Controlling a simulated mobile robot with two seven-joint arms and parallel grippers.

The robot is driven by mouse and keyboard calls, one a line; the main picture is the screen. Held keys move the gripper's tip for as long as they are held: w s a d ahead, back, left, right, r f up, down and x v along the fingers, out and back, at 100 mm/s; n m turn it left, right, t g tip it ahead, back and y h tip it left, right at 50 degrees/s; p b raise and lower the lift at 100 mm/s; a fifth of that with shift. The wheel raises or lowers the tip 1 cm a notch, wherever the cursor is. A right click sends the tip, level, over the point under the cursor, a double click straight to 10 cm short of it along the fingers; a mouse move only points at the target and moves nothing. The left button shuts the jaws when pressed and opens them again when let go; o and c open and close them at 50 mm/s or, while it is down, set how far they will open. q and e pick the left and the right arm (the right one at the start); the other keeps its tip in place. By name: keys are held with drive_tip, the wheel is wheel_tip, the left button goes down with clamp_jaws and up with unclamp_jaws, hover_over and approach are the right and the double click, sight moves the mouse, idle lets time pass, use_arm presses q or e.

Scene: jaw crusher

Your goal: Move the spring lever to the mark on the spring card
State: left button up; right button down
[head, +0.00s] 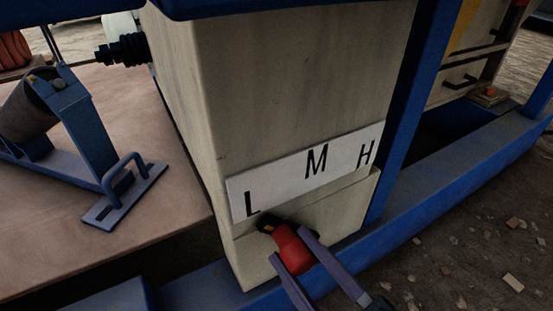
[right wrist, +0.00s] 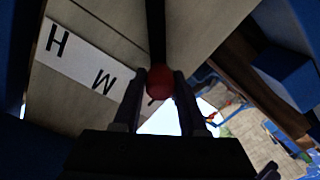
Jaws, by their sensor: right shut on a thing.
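The spring lever's red grip (head: 293,252) is below the letter L, at the lower left end of a white strip (head: 283,182) marked L, M and H. The strip is on a beige housing. My right gripper (head: 290,247) is shut on the red grip, one finger on each side. In the right wrist view the red grip (right wrist: 160,82) sits between the fingers, and H and M read on the strip (right wrist: 85,70). I cannot make out a separate spring card. My left gripper is out of view.
A blue frame post (head: 402,110) rises to the right of the housing, and a blue beam (head: 450,170) runs along the base. A blue bracket with a handle (head: 125,180) stands at left on a brown surface. Gravelly ground lies at lower right.

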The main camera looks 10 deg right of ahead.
drive_tip(key=c, duration=0.9)
unclamp_jaws()
drive_tip(key=shift+s+f, duration=0.1)
drive_tip(key=shift+f, duration=0.1)
drive_tip(key=o, duration=0.4)
drive_tip(key=shift+r, duration=0.1)
drive_tip(key=shift+o, duration=0.2)
drive_tip(key=shift+s+d+r, duration=0.1)
drive_tip(key=shift+s, duration=0.2)
drive_tip(key=p+v, duration=0.3)
drive_tip(key=v, duration=0.6)
drive_tip(key=shift+s, duration=0.1)
